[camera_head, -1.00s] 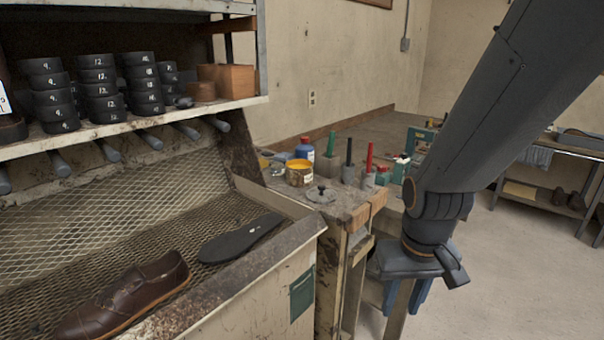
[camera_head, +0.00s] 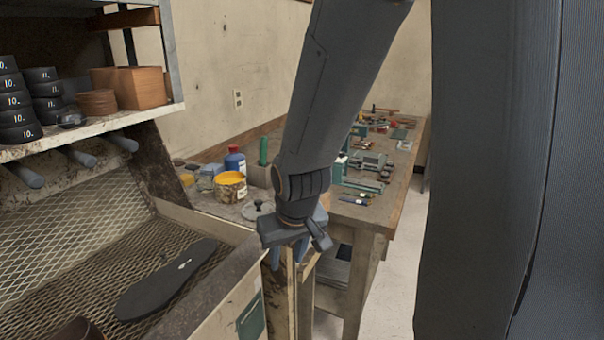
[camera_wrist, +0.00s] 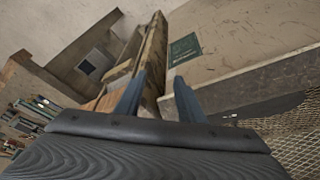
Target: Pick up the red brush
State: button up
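The red brush does not show now; my arm covers the part of the workbench (camera_head: 228,211) where a red upright handle stood in the earlier head view. A green-handled brush (camera_head: 263,151) stands upright on that bench, just left of my arm. My gripper (camera_head: 288,257) hangs pointing down at the front of the bench, near its corner. In the wrist view its two blue fingers (camera_wrist: 157,95) are spread apart with nothing between them, so it is open and empty.
A yellow-topped can (camera_head: 230,190), a blue bottle (camera_head: 235,162) and a knobbed lid (camera_head: 258,209) stand near the green brush. A mesh tray (camera_head: 60,240) with a black sole (camera_head: 165,283) is at left. A tool-covered table (camera_head: 385,205) extends behind my arm.

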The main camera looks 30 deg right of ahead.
jog(key=w+d+r+t, duration=0.1)
jog(key=w+d+t, duration=0.1)
jog(key=w, duration=0.3)
jog(key=w+d+r+t+h, duration=0.1)
jog(key=w+d+t, duration=0.1)
jog(key=w+d, duration=0.2)
jog(key=w+d+r+t, duration=0.1)
jog(key=w+d+t, duration=0.1)
jog(key=w, duration=0.4)
jog(key=shift+w+d+r+m+t, duration=0.1)
jog(key=shift+d+r+m+t, duration=0.25)
jog(key=shift+d, duration=0.25)
jog(key=w+d+r+t, duration=0.2)
jog(key=d, duration=0.1)
jog(key=w+d+r+t, duration=0.1)
jog(key=w, duration=0.1)
jog(key=shift+w+d+m+h, duration=0.1)
jog(key=shift+d+m+h, duration=0.15)
jog(key=shift+h, duration=0.15)
jog(key=w+d+r+t, duration=0.2)
jog(key=d+r+t, duration=0.2)
jog(key=r, duration=0.1)
jog(key=w+f+p, duration=0.1)
jog(key=w+p, duration=0.2)
jog(key=w, duration=0.4)
jog(key=shift+w+d, duration=0.2)
jog(key=shift+d, duration=0.05)
grip_shut()
